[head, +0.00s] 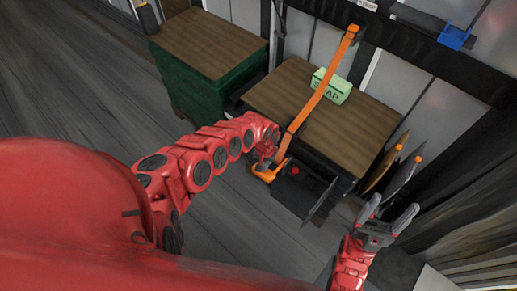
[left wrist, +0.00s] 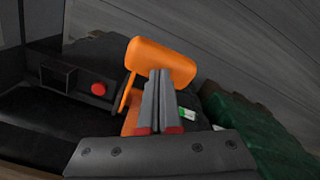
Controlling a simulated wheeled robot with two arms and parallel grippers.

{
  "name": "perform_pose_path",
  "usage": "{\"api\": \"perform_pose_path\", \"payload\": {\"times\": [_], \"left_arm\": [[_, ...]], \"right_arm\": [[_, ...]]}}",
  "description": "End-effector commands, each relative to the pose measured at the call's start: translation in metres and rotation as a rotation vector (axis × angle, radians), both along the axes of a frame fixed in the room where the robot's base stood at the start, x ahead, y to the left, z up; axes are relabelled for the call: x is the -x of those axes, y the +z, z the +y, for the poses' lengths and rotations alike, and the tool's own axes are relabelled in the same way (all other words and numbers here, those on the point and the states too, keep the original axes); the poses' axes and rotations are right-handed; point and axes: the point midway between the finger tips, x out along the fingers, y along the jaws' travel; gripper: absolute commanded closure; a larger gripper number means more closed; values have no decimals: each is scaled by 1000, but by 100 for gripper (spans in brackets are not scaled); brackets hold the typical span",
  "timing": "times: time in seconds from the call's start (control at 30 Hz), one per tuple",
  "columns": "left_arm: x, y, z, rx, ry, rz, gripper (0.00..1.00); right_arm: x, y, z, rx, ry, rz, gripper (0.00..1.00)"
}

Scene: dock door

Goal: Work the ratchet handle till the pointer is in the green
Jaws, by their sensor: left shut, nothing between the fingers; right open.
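The orange ratchet handle (head: 265,172) is at the lower end of an orange strap (head: 322,92), by the front edge of the wooden-topped crate (head: 290,85). In the left wrist view the handle's wide grip (left wrist: 162,58) is just beyond my fingertips; I cannot tell if they touch. My left gripper (head: 270,158) is shut and empty at the handle; its fingers also show in the left wrist view (left wrist: 158,78). A small white-and-green patch (left wrist: 187,114) shows beside the fingers, partly hidden; no pointer can be made out. My right gripper (head: 392,214) is open and empty, away at the right.
A green box with lettering (head: 332,85) sits on the crate top by the strap. A dark green crate (head: 205,85) stands to the left. A red button (left wrist: 98,89) is on a dark housing near the handle. Orange-tipped upright panels (head: 400,172) stand right of the crate.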

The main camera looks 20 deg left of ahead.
Motion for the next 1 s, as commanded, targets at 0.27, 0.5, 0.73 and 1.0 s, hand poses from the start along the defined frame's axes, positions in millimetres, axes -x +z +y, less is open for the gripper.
{"api": "perform_pose_path", "payload": {"times": [0.27,0.5,0.73,1.0], "left_arm": [[0,-20,0,0,0,0,100],[0,-34,0,0,0,0,100],[0,-48,-1,1,0,-1,100],[-1,-39,0,1,0,-2,100]], "right_arm": [[0,-16,0,0,0,0,28],[0,-28,0,0,0,0,28],[0,-39,0,0,0,0,28],[0,-30,0,0,0,0,28]]}}
